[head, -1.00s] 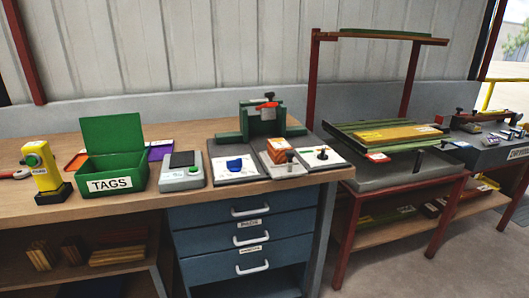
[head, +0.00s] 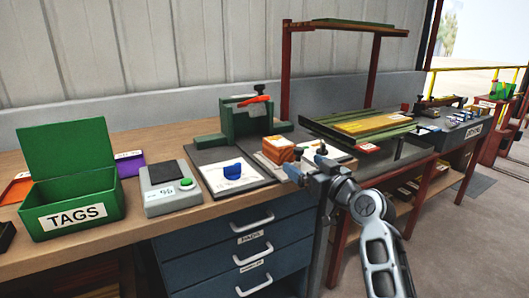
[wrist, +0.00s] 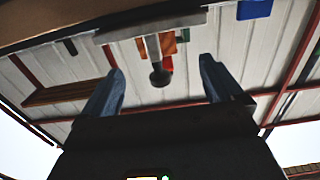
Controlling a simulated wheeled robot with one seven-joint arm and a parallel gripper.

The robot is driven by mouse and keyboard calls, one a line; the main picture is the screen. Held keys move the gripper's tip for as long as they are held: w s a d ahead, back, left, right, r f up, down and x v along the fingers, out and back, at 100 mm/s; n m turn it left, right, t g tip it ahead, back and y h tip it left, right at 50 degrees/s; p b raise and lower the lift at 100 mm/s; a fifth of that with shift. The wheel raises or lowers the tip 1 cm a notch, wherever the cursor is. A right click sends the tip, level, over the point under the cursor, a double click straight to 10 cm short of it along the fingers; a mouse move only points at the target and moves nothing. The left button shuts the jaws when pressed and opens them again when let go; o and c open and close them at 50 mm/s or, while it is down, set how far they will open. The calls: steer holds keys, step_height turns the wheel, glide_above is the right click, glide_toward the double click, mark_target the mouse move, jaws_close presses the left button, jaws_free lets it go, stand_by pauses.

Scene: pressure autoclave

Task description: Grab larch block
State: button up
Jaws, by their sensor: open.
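A small stack of orange-brown blocks with a pale top (head: 278,149) sits on a light plate at the right end of the wooden bench. I cannot read a label that marks one as larch. My gripper (head: 303,170) is open in front of the bench edge, just right of and nearer than the stack. In the wrist view, orange-brown pieces (wrist: 170,43) show beyond the two blue fingers, partly behind a dark knob on a post (wrist: 159,75). Nothing is between the fingers that I can tell as held.
A blue piece (head: 232,169) lies on a white sheet left of the stack. A green clamp stand (head: 245,120) is behind. A scale (head: 166,190) and a green TAGS box (head: 72,205) stand left. A red-framed rack (head: 372,100) rises right.

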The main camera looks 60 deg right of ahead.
mark_target(288, 152)
steer(key=p+x, duration=0.1)
steer(key=x, duration=0.7)
steer(key=shift+d, duration=0.15)
steer(key=c, duration=1.3)
steer(key=shift+r, duration=0.15)
